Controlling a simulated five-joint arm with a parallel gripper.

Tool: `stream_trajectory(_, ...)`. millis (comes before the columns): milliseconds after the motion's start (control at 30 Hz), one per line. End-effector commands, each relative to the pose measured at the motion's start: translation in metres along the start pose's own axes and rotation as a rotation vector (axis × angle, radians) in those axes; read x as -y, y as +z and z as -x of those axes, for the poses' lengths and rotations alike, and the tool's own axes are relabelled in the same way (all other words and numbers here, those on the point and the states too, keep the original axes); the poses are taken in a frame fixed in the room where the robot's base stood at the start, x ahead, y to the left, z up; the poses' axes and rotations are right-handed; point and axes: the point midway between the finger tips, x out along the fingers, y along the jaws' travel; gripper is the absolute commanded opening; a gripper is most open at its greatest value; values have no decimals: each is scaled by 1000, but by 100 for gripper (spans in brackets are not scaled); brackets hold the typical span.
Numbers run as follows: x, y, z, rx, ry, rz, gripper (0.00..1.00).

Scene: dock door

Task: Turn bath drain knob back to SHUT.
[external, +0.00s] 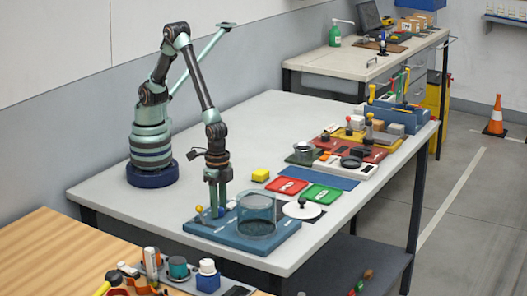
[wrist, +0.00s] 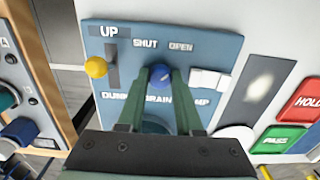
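The blue bath station (external: 205,228) stands at the near edge of the table. Its top panel (wrist: 215,45) shows in the wrist view with the words UP, SHUT and OPEN. The round blue drain knob (wrist: 160,77) sits below SHUT and OPEN, above the partly covered word DRAIN; I cannot tell which way it points. My gripper (wrist: 163,80) has its two green fingers down on either side of the knob. The gap at the tips is about as wide as the knob, and I cannot tell whether they press on it. My gripper (external: 218,212) also shows low over the station.
A yellow ball lever (wrist: 96,67) is left of the knob and a white rocker (wrist: 208,79) is right of it. A clear round tank (external: 257,214) stands on the station beside my gripper. Red (external: 287,186) and green (external: 322,193) trays lie behind.

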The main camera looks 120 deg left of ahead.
Motion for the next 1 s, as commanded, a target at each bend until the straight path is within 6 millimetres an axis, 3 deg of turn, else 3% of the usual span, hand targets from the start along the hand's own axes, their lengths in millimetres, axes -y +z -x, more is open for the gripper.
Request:
stream_trajectory(467,0,0,0,0,0,68,0)
stream_trajectory(1000,0,0,0,0,0,518,0)
